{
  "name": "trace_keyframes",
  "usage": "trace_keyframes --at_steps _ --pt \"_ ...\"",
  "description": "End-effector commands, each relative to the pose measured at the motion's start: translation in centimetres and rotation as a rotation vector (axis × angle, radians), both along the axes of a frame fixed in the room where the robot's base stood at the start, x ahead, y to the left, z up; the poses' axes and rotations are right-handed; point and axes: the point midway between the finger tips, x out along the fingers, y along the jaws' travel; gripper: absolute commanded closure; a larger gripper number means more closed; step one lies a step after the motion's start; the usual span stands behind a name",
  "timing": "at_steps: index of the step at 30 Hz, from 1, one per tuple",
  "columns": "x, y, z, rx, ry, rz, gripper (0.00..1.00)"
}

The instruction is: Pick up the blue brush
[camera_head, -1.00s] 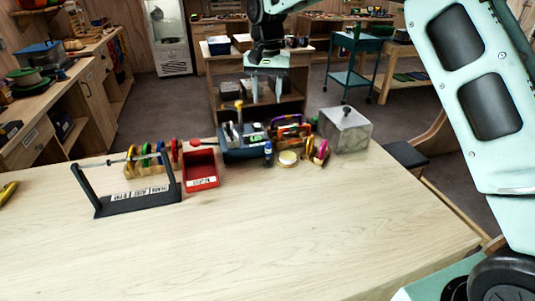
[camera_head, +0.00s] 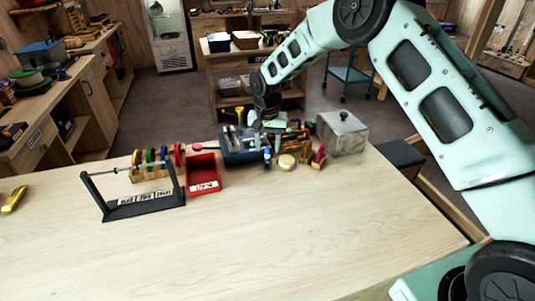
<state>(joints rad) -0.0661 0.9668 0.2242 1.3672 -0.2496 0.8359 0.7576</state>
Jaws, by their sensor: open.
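A small blue upright item (camera_head: 267,156) stands at the front of the group of gear on the far side of the wooden table. It may be the blue brush, but it is too small to tell. My gripper (camera_head: 272,141) points down over this group, just behind and above the blue item. It is open, and nothing clearly shows between its fingers. The fingertips blend with the gear behind them, so I cannot tell whether they touch anything.
A dark blue caddy (camera_head: 242,156) with tools stands left of my gripper. A red bin (camera_head: 203,174), a black rack (camera_head: 145,207), a tape roll (camera_head: 286,162) and a grey metal box (camera_head: 341,134) are nearby. The table's front (camera_head: 270,245) is clear.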

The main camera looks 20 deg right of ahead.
Motion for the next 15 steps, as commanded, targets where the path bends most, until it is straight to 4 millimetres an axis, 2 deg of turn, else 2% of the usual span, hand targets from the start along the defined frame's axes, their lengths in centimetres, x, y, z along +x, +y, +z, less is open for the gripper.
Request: trace_keyframes --at_steps 6,14,15 --pt "0.0 0.0 -2.2 0.000 0.000 0.001 0.56" --pt "0.0 0.0 -2.6 0.001 -0.001 0.001 0.56" --pt "0.0 0.0 -2.6 0.001 -0.001 0.001 0.67"
